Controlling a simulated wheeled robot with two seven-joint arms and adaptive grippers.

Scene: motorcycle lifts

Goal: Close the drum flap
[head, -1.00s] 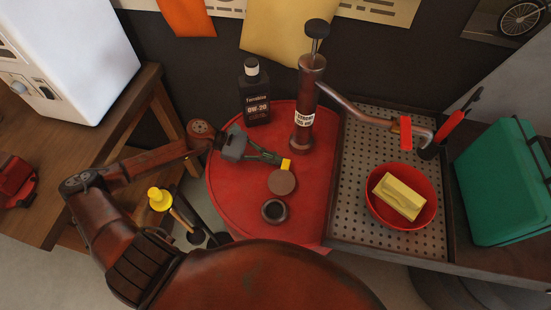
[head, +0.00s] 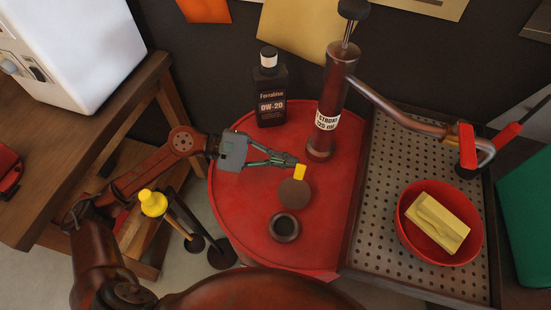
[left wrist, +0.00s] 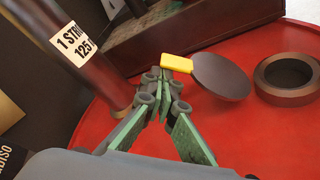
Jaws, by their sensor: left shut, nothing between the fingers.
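The drum flap (head: 294,194) is a dark brown disc with a yellow tab (head: 300,173). It stands open beside the dark ring of the drum opening (head: 285,226), on the red drum top (head: 238,205). The flap also shows in the left wrist view (left wrist: 222,77), tilted up beside the ring (left wrist: 287,78). My left gripper (head: 296,163) is shut and empty, its fingertips right by the yellow tab on the far side. In the left wrist view the fingertips (left wrist: 174,76) are just below the tab; contact is unclear. My right gripper is out of view.
A brown hand pump (head: 329,110) stands on the drum behind my left gripper, with a dark oil bottle (head: 270,95) to its left. A perforated tray (head: 378,220) with a red bowl (head: 410,243) holding a yellow sponge is at right. A wooden bench (head: 60,165) is at left.

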